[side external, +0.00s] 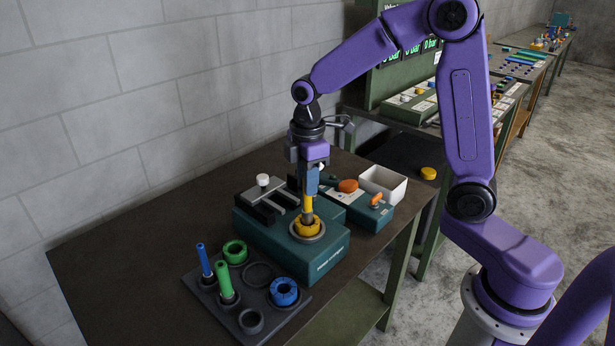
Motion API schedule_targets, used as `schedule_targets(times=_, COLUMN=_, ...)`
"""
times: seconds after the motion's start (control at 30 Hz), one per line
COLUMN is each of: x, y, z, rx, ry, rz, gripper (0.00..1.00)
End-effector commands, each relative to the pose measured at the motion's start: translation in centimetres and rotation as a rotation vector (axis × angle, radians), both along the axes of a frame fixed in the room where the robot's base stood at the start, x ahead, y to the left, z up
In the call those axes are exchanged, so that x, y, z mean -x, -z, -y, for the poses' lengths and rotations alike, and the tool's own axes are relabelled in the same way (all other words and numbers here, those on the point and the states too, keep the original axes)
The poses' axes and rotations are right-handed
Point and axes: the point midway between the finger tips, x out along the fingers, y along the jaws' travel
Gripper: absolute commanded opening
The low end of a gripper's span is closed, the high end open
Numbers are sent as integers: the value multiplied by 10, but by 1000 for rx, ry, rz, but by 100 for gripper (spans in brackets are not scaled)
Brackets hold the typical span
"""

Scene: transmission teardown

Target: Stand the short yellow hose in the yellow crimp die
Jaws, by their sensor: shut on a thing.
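The yellow crimp die (306,226) sits in the round grey seat on top of the teal crimping machine (275,249). The short yellow hose (308,204) stands upright over the die, its lower end at or in the die's opening; I cannot tell how deep. My gripper (309,190) points straight down from above and is shut on the upper part of the yellow hose. The hose's upper end is hidden by the fingers.
A dark rack (208,301) at the front holds a green ring die (235,251), a blue ring die (284,291), a blue hose (204,260) and a green hose (224,279). Behind the machine are a white open box (383,184) and a teal unit (371,213) with an orange handle.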

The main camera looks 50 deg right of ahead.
Motion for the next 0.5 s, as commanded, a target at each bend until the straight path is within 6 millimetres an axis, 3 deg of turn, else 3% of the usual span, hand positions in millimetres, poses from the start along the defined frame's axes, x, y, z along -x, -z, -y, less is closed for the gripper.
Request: schedule_targets(times=0.5, x=0, y=13, z=0, rx=0, ry=0, rz=0, gripper=0)
